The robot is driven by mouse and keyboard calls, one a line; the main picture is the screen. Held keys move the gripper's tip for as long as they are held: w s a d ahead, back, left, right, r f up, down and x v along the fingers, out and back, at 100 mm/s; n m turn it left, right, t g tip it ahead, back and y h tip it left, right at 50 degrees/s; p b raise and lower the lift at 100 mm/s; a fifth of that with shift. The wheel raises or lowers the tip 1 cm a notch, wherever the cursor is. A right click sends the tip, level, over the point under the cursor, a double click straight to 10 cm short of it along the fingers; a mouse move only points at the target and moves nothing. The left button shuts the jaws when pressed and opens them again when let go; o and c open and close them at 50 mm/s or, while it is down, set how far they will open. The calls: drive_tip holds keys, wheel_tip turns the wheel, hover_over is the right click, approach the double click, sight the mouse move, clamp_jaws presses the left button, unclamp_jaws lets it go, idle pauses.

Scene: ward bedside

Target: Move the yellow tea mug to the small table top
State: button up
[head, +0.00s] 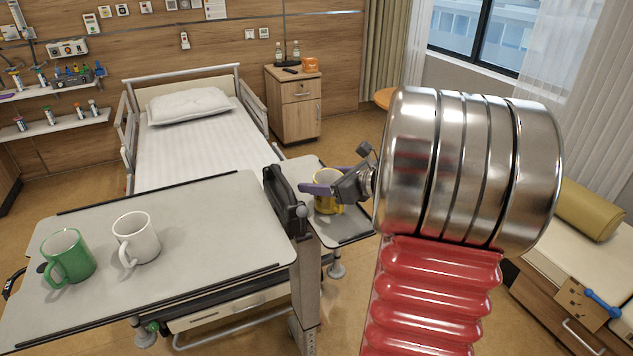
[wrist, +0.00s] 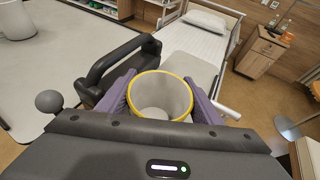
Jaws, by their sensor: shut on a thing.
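The yellow mug (head: 327,203) is between the purple fingers of my gripper (head: 322,189), which is shut on it. In the wrist view the mug (wrist: 161,93) stands upright, with a yellow rim and an empty white inside, a finger on each side. In the head view it shows against the small table top (head: 345,228), a grey leaf right of the main overbed top. I cannot tell whether its base touches that leaf. Part of the leaf (wrist: 192,70) shows beyond the mug in the wrist view. My wrist hides part of the mug's right side.
A black lever handle (head: 284,197) stands close left of the mug, between the two tops. A green mug (head: 70,262) and a white mug (head: 137,238) stand on the main top (head: 205,225). The bed (head: 195,140) and a wooden cabinet (head: 297,108) are behind.

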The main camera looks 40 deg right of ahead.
drive_tip(key=shift+f, duration=0.1)
drive_tip(key=o, duration=1.3)
drive_tip(key=shift+c, duration=0.2)
drive_tip(key=shift+s+d+r, duration=0.1)
drive_tip(key=shift+s+r, duration=0.25)
drive_tip(key=shift+s, duration=0.25)
drive_tip(key=v, duration=1)
drive_tip(key=shift+s, duration=0.35)
drive_tip(key=shift+r, duration=0.1)
